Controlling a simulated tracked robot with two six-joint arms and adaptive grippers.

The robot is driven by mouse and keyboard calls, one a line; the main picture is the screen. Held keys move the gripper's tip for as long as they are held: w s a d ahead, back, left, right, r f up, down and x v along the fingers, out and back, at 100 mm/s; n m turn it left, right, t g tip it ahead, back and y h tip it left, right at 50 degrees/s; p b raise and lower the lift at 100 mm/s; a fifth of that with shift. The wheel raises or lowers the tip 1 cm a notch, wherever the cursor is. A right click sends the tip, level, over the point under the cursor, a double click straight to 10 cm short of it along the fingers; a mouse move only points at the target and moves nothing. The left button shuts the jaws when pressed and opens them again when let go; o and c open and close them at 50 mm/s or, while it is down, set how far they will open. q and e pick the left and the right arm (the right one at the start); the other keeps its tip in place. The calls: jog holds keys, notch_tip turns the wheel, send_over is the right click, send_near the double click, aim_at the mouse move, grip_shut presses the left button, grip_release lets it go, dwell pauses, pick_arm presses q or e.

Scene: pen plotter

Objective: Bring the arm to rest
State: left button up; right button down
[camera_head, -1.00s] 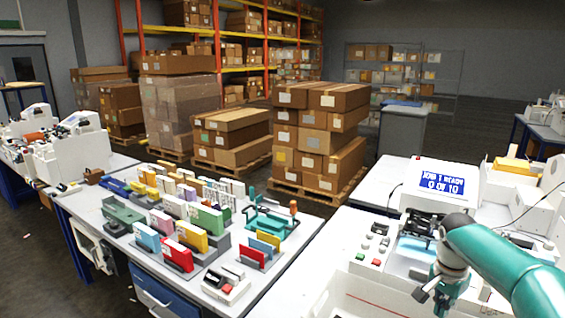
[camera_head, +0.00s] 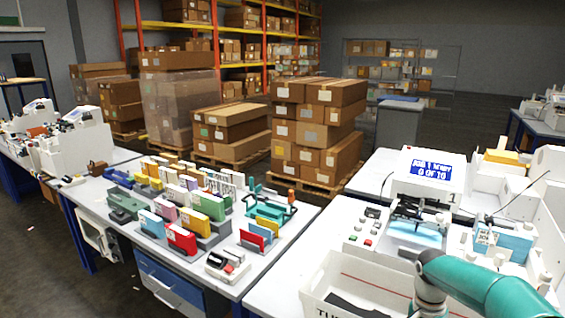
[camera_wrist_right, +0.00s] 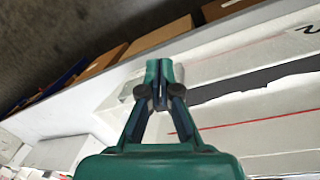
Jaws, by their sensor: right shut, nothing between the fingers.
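My right arm (camera_head: 470,280), teal, comes in from the lower right of the head view. It bends down at the front, over the edge of a white open bin, and its gripper is not clearly visible there. In the right wrist view my right gripper (camera_wrist_right: 158,72) is shut, its teal fingertips together with nothing between them. Below the fingers lie white surfaces with red lines and a dark strip (camera_wrist_right: 250,82). My left arm and gripper are not in view.
A white machine with a blue display (camera_head: 437,168) reading "JOB 1 READY, 0 OF 10" stands behind my arm. The white bin (camera_head: 318,283) holds a dark strip. The left table (camera_head: 150,238) carries colourful card holders. Stacked boxes (camera_head: 315,125) stand on pallets behind.

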jog(key=s+a+f+n+g+y, duration=0.1)
jog(key=s+a+f, duration=0.4)
jog(key=f, duration=0.2)
jog(key=s+a+f+n+g+y, duration=0.1)
jog(key=s+a+f+n, duration=0.1)
jog(key=s+a+f, duration=0.35)
jog(key=s+a+f+n+t+y, duration=0.1)
jog(key=s+a+f+n+t, duration=0.1)
jog(key=s+a+f+n, duration=0.1)
jog(key=s+a+f+n+t+y, duration=0.1)
jog(key=s+a+f+n+t, duration=0.1)
jog(key=s+a+f, duration=0.4)
jog(key=shift+s+a+f+n+y+b, duration=0.3)
jog(key=shift+s+a+n+y, duration=0.15)
jog(key=shift+s, duration=1.65)
jog(key=shift+d, duration=0.1)
